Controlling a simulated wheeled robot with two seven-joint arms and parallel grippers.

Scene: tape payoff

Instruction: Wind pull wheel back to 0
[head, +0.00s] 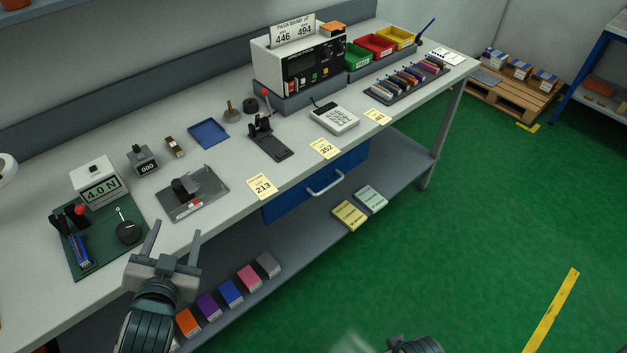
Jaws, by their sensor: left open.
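A dark green plate (98,262) lies at the left end of the bench. A black round wheel (128,232) sits on its right side, with a thin pale lever (119,213) just behind it. I take this to be the pull wheel; its marks are too small to read. A clamp (76,240) with a red knob and a blue piece stands on the plate's left side. A white gauge (97,184) behind reads 4.0 N. My left gripper (177,228) is open and empty, in front and right of the wheel, apart from it. My right gripper's jaws are out of view.
A grey plate fixture (187,195) stands right of the green plate. A counter (143,160) reading 000 is behind it. A tester (299,70), colored bins (375,46) and a keypad (335,117) stand farther right. Several colored boxes (230,292) sit on the lower shelf.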

